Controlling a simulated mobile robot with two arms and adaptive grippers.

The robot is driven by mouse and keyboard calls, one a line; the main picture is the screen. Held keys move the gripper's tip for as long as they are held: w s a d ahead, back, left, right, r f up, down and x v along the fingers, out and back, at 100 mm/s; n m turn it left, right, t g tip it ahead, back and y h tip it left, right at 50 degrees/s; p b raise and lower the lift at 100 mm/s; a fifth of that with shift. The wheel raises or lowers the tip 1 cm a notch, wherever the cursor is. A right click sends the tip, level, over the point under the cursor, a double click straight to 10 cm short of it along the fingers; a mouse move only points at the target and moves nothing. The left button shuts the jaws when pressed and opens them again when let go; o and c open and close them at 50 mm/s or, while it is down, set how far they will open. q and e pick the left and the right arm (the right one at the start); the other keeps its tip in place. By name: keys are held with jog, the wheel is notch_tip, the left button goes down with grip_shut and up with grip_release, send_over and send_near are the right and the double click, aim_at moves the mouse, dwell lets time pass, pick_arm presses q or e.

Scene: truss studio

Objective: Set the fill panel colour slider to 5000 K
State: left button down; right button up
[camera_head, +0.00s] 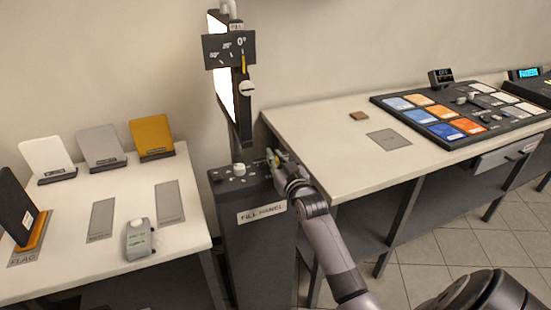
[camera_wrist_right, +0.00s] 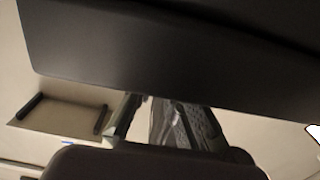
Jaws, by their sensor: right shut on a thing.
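The fill panel pedestal (camera_head: 262,215) is dark and upright between the two tables. Its slanted control top (camera_head: 236,182) carries a white knob (camera_head: 239,169) and small pale marks, too small to read. My right gripper (camera_head: 274,160) is at the right end of this top, shut on what seems to be the colour slider's knob. The knob is hidden by the fingers, so its setting cannot be read. In the right wrist view the fingers (camera_wrist_right: 178,112) reach up to a large dark surface (camera_wrist_right: 170,60). My left gripper is in neither view.
A lit panel (camera_head: 226,85) with an angle dial plate (camera_head: 229,49) stands above the pedestal. The left table holds upright cards and a small grey meter (camera_head: 138,238).

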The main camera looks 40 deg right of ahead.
grip_shut()
jog(key=shift+s+d, duration=0.15)
jog(key=shift+d, duration=0.5)
jog(key=shift+s+d, duration=0.15)
jog(key=shift+d, duration=0.5)
jog(key=o, duration=0.8)
grip_release()
jog(key=shift+s+a, duration=0.1)
jog(key=v, duration=1.1)
jog(key=shift+s, duration=0.4)
